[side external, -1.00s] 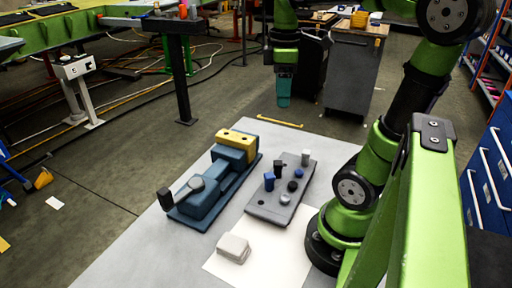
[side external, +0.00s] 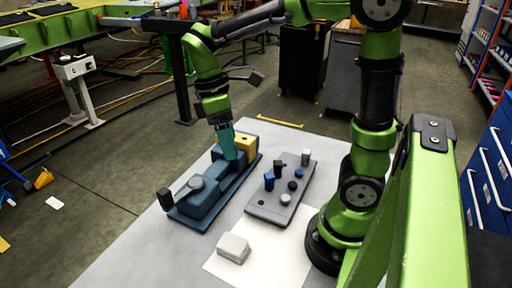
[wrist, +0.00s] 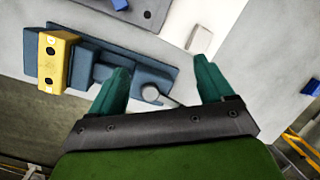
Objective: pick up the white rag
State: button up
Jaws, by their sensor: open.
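The white rag (side external: 233,248) is a small, off-white, block-like folded bundle on a white sheet (side external: 270,258) near the front of the table. In the wrist view the rag (wrist: 200,39) shows at the top, just beyond the right fingertip. My gripper (side external: 230,156) has teal fingers that point down over the blue vise, well behind the rag. In the wrist view my gripper (wrist: 163,66) is open, with nothing between its fingers but the vise and table below.
The blue vise (side external: 205,200) with a yellow block (side external: 246,144) on its far end stands left of centre. A grey board (side external: 268,212) with several pegs lies to its right. The grey table (side external: 130,255) is clear at the front left.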

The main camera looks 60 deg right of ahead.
jog(key=a+f+m+g, duration=0.2)
jog(key=a+f+m, duration=0.25)
jog(key=a, duration=0.55)
jog(key=m, duration=0.2)
send_near(236, 245)
jog(key=x, duration=0.4)
jog(key=shift+s+d+f, duration=0.15)
jog(key=shift+s+f, duration=0.1)
jog(key=shift+f, duration=0.1)
jog(key=shift+x, duration=2.6)
jog(key=shift+w, duration=0.1)
jog(key=c, duration=1)
notch_tip(236, 245, up, 10)
jog(key=shift+c, duration=0.2)
